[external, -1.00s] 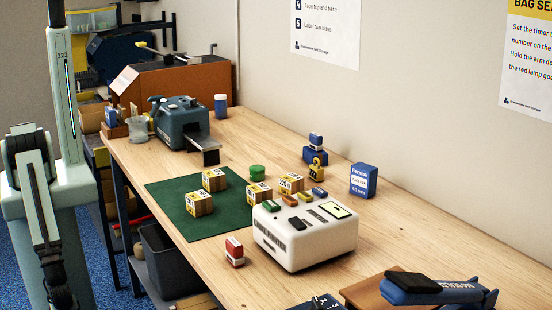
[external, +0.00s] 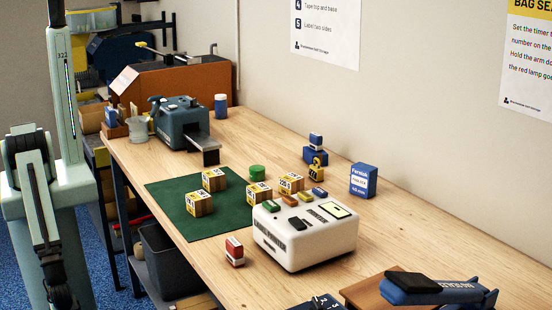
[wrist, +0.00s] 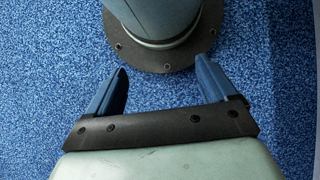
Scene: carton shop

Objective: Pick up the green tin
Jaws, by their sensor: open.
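The green tin (external: 257,172) is a small round can standing on the bench at the right edge of the dark green mat (external: 168,201). It stands behind the yellow-and-white boxes and is in full sight in the external view. My gripper (wrist: 161,82) shows in the wrist view with two blue fingers apart and nothing between them. It points at the blue carpet, close to a grey post with a round dark foot (wrist: 165,58). In the external view my arm hangs at the left, off the bench, well away from the tin; the fingers are not clear there.
Several small boxes (external: 214,180) stand on and by the mat. A white machine (external: 310,235) stands in front of the tin, a blue-grey machine (external: 180,125) behind left. A blue box (external: 363,180) and a red-and-white box (external: 234,252) stand nearby.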

